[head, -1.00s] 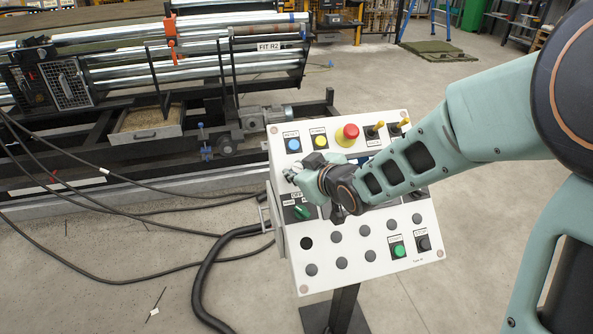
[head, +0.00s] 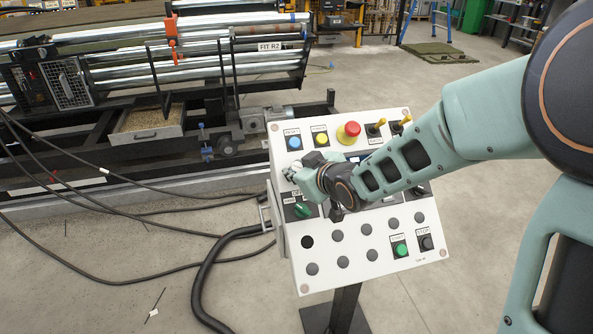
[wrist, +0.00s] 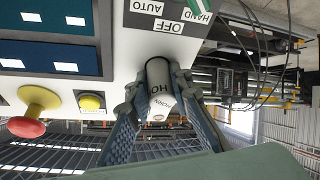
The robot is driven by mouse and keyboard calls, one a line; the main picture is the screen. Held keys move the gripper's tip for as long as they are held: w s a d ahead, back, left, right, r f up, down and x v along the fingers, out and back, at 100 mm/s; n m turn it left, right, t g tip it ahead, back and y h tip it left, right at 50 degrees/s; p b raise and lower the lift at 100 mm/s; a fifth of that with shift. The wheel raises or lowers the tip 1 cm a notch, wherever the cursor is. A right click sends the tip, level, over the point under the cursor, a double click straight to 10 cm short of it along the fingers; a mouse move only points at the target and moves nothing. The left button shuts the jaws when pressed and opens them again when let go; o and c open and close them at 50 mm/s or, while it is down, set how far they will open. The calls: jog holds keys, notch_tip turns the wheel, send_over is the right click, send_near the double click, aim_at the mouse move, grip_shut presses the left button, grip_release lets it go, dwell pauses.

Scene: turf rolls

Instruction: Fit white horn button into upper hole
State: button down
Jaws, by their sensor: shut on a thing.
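My gripper (head: 293,172) is at the upper left part of the white control panel (head: 375,228), above the green selector switch. In the wrist view my gripper (wrist: 159,95) has its two fingers on either side of a pale cylindrical button (wrist: 160,88) with dark lettering, partly readable as "HO". The button is close to the panel face, near the "OFF / AUTO / HAND" label. I cannot tell whether it touches the panel. A black open hole (head: 307,242) shows lower on the panel's left.
A red emergency button (head: 348,132), a yellow button (head: 320,139) and a blue button (head: 293,143) stand along the panel's top. The green selector (head: 303,210) is just below my gripper. A thick black cable (head: 205,275) runs left of the panel.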

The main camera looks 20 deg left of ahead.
jog(key=c, duration=1.7)
grip_release()
jog(key=shift+o, duration=0.2)
jog(key=v, duration=0.7)
jog(key=shift+s+d+r, duration=0.15)
jog(key=shift+r, duration=0.05)
